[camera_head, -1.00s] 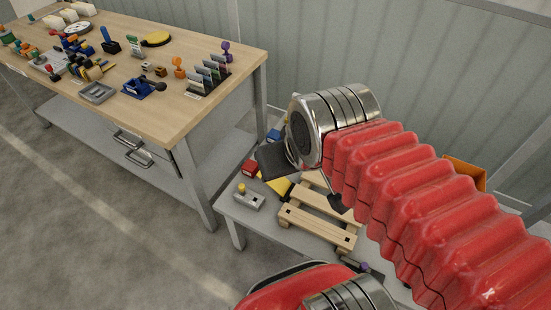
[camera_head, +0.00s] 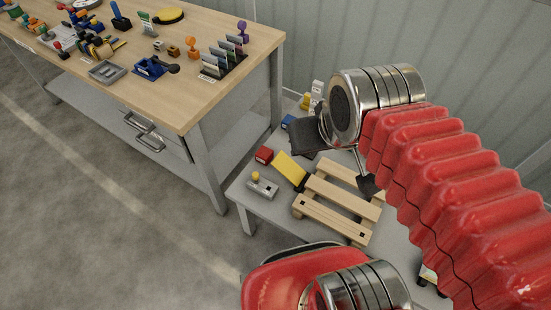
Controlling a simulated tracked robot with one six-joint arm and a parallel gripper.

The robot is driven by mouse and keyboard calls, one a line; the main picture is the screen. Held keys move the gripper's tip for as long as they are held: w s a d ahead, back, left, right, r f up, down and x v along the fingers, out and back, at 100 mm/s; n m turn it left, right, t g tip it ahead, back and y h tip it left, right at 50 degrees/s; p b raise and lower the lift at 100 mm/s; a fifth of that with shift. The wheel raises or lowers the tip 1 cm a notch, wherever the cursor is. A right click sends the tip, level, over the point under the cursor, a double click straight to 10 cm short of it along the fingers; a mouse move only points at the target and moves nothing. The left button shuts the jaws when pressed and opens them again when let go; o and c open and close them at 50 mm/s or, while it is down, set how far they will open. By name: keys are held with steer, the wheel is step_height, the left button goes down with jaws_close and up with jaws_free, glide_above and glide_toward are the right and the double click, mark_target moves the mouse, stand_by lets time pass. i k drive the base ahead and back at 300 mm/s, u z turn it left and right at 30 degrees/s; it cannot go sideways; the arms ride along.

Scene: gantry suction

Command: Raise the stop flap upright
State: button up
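A yellow plate, which looks like the stop flap (camera_head: 291,169), lies slanted on the low grey bench at the left end of the wooden pallet (camera_head: 338,203). It is not upright. My gripper (camera_head: 340,162) is mostly hidden behind my silver wrist. A broad dark part shows at the wrist's left, behind the flap in the picture. A small dark tip on a thin rod shows over the pallet. I cannot tell whether the fingers are open or shut, or whether anything touches the flap.
A grey block with a yellow knob (camera_head: 262,186) and a red block (camera_head: 264,155) sit left of the flap. A blue block (camera_head: 288,121) is behind. A cluttered wooden workbench (camera_head: 190,95) stands at the left, a corrugated wall (camera_head: 455,45) behind. The left floor is clear.

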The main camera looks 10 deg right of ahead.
mark_target(287, 166)
steer(key=u, duration=1.95)
steer(key=i, duration=0.35)
steer(key=z, duration=0.15)
